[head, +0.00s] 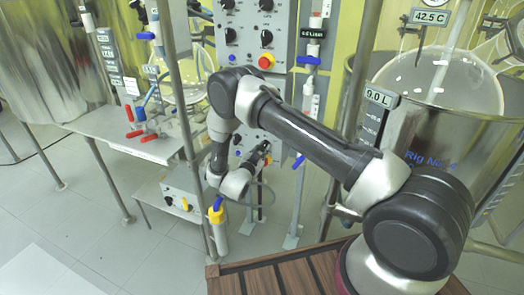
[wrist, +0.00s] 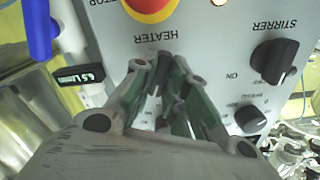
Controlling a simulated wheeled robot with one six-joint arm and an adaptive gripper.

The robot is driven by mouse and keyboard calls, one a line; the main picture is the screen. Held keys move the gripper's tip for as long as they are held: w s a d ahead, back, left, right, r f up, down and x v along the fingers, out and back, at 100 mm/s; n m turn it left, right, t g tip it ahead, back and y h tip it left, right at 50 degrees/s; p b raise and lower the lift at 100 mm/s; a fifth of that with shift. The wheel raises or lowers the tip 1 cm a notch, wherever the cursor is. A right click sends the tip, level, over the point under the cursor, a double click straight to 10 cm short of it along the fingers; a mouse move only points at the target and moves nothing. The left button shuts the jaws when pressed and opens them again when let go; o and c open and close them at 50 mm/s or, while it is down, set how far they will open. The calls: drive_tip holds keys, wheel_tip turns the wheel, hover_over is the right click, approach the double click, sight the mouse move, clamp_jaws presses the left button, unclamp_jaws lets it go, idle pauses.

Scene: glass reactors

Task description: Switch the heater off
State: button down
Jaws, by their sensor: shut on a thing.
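The HEATER label (wrist: 160,37) shows just beyond my fingertips. My gripper (wrist: 168,68) is at the panel face below that label, its fingers close together on the heater knob.
A red stop button on yellow (wrist: 150,6) is near my fingertips. The black STIRRER knob (wrist: 275,60) and a smaller knob (wrist: 250,117) are to the right. A blue handle (wrist: 40,30) is at left. A glass vessel (head: 435,90) stands right in the head view.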

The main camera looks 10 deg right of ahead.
drive_tip(key=n, duration=0.4)
drive_tip(key=shift+n, duration=0.3)
idle(0.3)
drive_tip(key=c, duration=1.4)
unclamp_jaws()
drive_tip(key=v, duration=1.2)
